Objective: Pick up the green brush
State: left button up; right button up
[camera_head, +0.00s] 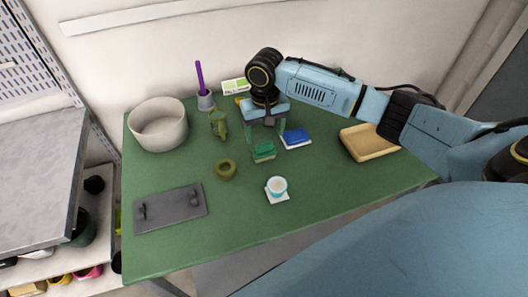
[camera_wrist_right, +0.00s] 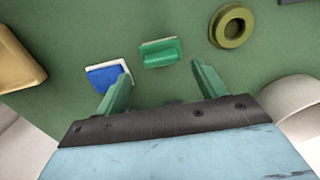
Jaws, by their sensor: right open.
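The green brush (camera_head: 263,151) lies on the green table near its middle, beside a blue brush with a white base (camera_head: 296,138). In the wrist view the green brush (camera_wrist_right: 160,52) shows as a small block with a raised handle, just beyond the fingertips and roughly centred between them. My right gripper (camera_head: 266,134) points down over the table, just behind the green brush in the head view. Its two green fingers (camera_wrist_right: 160,78) are apart with nothing between them. The blue brush (camera_wrist_right: 107,77) is near the left finger in the wrist view. My left gripper is not seen.
A tan tray (camera_head: 368,143) is at right, a large pale pot (camera_head: 158,126) at back left, a grey board (camera_head: 170,209) at front left. The front right tabletop is free.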

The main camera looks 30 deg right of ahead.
aim_at(264, 143)
notch_tip(264, 143, down, 5)
jog(key=shift+a+r, duration=0.1)
jog(key=shift+r, duration=0.1)
jog(key=shift+f+b, duration=0.25)
jog(key=shift+b, duration=0.05)
jog(key=c, duration=1.2)
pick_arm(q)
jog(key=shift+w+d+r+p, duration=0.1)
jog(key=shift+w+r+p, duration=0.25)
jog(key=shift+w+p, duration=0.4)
pick_arm(e)
jog(key=shift+o, duration=0.2)
notch_tip(264, 143, up, 10)
jog(key=shift+f, duration=0.1)
